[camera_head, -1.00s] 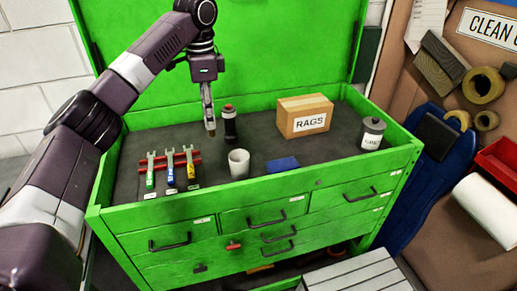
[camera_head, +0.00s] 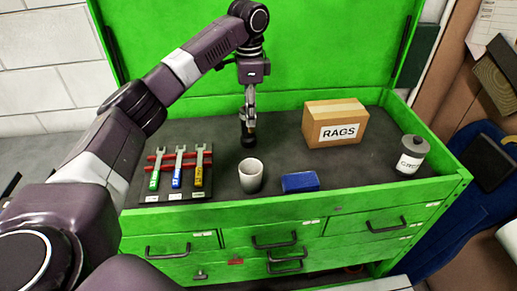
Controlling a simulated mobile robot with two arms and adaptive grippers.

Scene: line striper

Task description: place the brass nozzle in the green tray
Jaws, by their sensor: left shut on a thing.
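My left gripper (camera_head: 249,115) points down over the dark mat of the green chest. It is shut on a small brass-coloured piece that looks like the brass nozzle (camera_head: 250,122), mostly hidden by the fingers. A black, rounded thing (camera_head: 248,139) shows just below or behind the tips; I cannot tell whether they touch. The chest's open top is a shallow green tray (camera_head: 330,205) with a dark floor, and the gripper is over it. No separate green tray shows. My right gripper is not in view.
A white cup (camera_head: 251,176) stands just in front of the gripper, with a blue block (camera_head: 300,182) to its right. Wrenches on a red rack (camera_head: 178,173) lie left. A RAGS box (camera_head: 335,122) and a labelled grey can (camera_head: 412,155) stand right. The raised green lid is behind.

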